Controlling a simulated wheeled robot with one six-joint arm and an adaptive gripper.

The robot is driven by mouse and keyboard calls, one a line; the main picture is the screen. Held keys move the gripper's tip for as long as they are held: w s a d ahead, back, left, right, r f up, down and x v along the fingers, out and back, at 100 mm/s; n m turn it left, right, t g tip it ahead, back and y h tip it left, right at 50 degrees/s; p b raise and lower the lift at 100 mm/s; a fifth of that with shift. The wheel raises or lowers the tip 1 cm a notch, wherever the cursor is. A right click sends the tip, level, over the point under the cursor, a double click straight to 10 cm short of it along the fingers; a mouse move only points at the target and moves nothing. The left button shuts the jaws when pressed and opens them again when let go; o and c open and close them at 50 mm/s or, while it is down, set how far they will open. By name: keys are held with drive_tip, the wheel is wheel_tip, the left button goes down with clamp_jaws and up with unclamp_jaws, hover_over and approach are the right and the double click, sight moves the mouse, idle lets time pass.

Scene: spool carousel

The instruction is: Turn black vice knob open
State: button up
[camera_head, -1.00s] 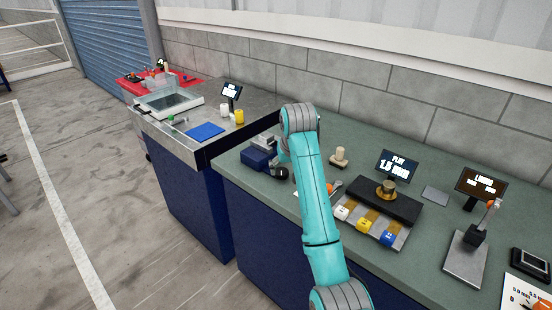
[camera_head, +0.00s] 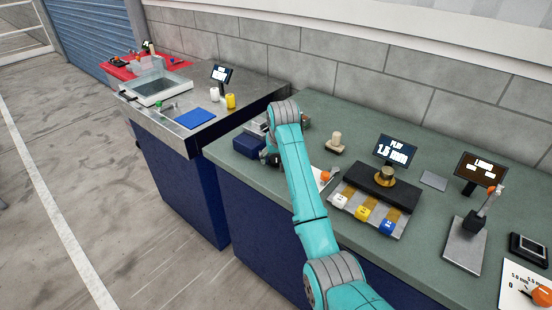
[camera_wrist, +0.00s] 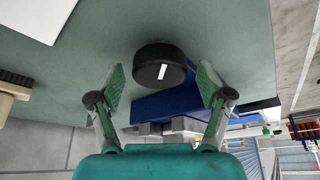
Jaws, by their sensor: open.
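The black knob (camera_wrist: 160,65) is a round dark disc with a white mark. It sits at the end of the blue vice (camera_wrist: 165,103), whose grey jaws (camera_wrist: 185,124) show below it in the wrist view. My gripper (camera_wrist: 162,84) is open, with one green-padded finger on each side of the knob and a gap to it on both sides. I cannot tell whether the fingertips are level with the knob in depth. In the head view the blue vice (camera_head: 249,146) stands near the left end of the green bench, and my arm hides part of it.
A metal table (camera_head: 185,137) stands at left.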

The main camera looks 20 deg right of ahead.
drive_tip(key=shift+w+f, duration=0.1)
drive_tip(key=shift+f, duration=0.25)
drive_tip(key=c, duration=1.1)
drive_tip(key=shift+c, duration=0.2)
